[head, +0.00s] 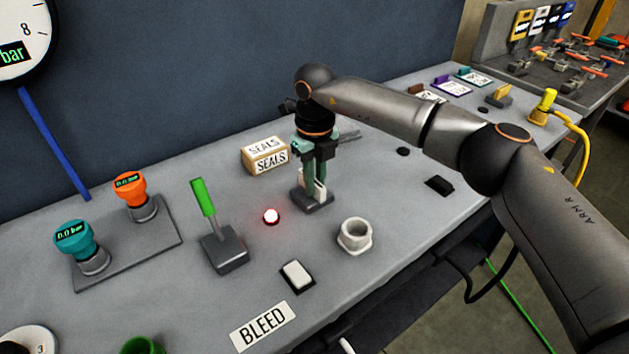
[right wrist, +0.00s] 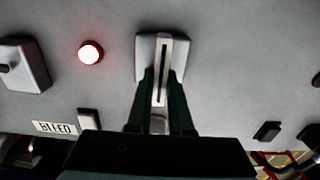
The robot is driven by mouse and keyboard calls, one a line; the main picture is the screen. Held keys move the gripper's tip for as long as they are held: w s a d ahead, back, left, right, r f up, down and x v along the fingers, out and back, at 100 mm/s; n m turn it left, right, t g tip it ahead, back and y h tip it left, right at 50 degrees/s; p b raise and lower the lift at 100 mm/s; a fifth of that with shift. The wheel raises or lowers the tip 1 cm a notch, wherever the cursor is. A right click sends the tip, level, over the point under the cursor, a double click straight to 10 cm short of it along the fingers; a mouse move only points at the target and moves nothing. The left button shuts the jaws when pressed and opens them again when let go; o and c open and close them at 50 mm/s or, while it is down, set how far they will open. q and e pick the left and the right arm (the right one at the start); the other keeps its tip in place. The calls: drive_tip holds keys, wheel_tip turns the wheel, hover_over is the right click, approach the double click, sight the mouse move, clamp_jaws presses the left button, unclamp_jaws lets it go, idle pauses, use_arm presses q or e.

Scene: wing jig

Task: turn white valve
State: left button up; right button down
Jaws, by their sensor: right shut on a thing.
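The white valve is a pale slotted lever (right wrist: 161,78) on a grey base (right wrist: 178,62) in the right wrist view. In the head view its white handle (head: 318,187) shows low between the fingers, above its grey base block (head: 313,203). My right gripper (head: 316,176) points down from above and is shut on the lever. Its dark green fingers also show in the right wrist view (right wrist: 160,104), one on each side of the lever. The upper part of the lever is partly hidden by the gripper in the head view. My left gripper is not in view.
A lit red lamp (head: 271,216) and a green-handled lever (head: 204,200) stand left of the valve. The SEALS box (head: 265,155) is close behind left. A white hex nut (head: 355,236), a rocker switch (head: 297,276) and a BLEED label (head: 263,327) lie in front.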

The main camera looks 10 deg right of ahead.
idle(0.3)
drive_tip(key=c, duration=0.8)
unclamp_jaws()
drive_tip(key=shift+r, duration=0.1)
wheel_tip(320, 180, up, 12)
drive_tip(key=shift+r, duration=0.2)
drive_tip(key=shift+s, duration=0.1)
